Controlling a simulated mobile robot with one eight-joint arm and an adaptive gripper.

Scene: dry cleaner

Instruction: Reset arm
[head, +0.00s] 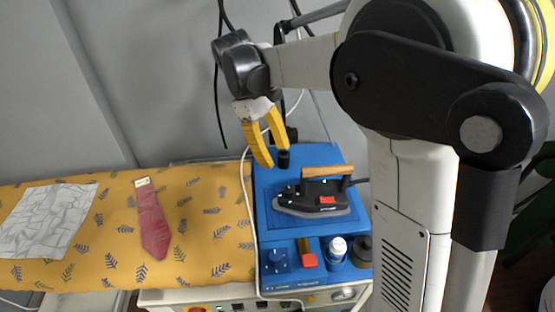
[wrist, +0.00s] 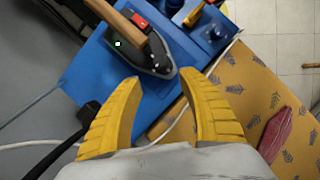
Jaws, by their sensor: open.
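My gripper (head: 268,140) has yellow fingers and hangs above the left side of the blue ironing station in the head view. In the wrist view my gripper (wrist: 165,105) is open, with its two fingers apart and nothing between them. The black iron (head: 312,195) with a wooden handle rests on top of the blue station (head: 300,238), to the right of my fingers. It also shows in the wrist view (wrist: 158,62), beyond the fingertips. My arm is bent, reaching left from the column on the right.
A yellow leaf-patterned ironing board (head: 90,240) lies left of the station, with a red tie (head: 152,220) and a crumpled white cloth (head: 45,220) on it. A white-capped bottle (head: 338,247) and a red-topped item (head: 308,258) stand at the station's front. Cables hang beside my gripper.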

